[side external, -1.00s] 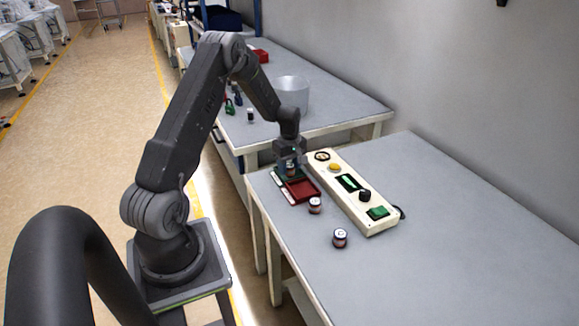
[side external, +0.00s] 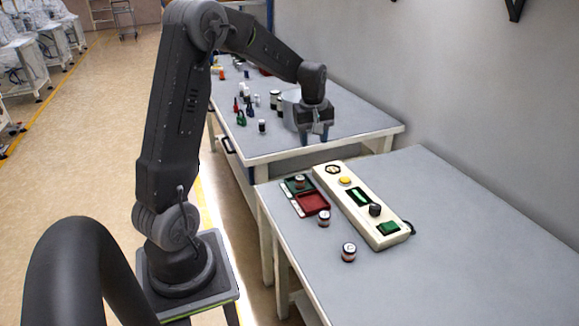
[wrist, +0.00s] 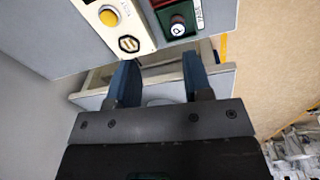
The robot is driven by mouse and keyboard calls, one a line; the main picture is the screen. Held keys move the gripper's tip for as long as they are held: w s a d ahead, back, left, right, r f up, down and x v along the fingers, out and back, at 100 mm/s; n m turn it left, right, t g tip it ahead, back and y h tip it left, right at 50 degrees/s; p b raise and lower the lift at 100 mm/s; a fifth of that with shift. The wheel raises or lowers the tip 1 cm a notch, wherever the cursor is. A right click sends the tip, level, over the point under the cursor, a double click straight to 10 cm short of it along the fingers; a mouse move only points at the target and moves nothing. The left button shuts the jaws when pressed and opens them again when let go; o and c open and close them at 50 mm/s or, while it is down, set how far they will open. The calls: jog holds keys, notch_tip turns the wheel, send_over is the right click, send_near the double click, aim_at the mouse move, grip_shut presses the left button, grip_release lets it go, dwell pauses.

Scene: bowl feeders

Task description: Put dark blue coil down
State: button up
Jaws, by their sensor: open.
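A small dark coil with a pale top (side external: 300,183) sits in the green tray (side external: 289,187) on the near table. In the wrist view the coil (wrist: 177,27) stands inside the green tray (wrist: 163,6); its dark blue colour is hard to confirm. My gripper (side external: 316,137) is raised, beyond and above the tray, near the front edge of the far table. In the wrist view my gripper (wrist: 160,78) has its two blue fingers apart with nothing between them. It is clear of the coil.
A red tray (side external: 313,203) adjoins the green one. Two similar coils, one nearer the tray (side external: 324,218) and one farther off (side external: 348,252), stand on the near table. A control box (side external: 362,210) lies beside the trays. The far table holds a metal bowl (side external: 290,108) and several small parts.

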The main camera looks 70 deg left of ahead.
jog(key=s+d+r+m+t, duration=0.1)
jog(key=s+d+r+m, duration=0.35)
jog(key=d, duration=0.35)
jog(key=s+d+r+m+t, duration=0.25)
jog(key=d+r+m, duration=0.2)
jog(key=d, duration=0.45)
jog(key=s+d+m+t, duration=0.1)
jog(key=s+d+m, duration=0.6)
jog(key=s, duration=0.4)
jog(key=shift+s+d+r+h, duration=0.2)
jog(key=shift+d+r+h, duration=0.1)
jog(key=shift+d, duration=0.25)
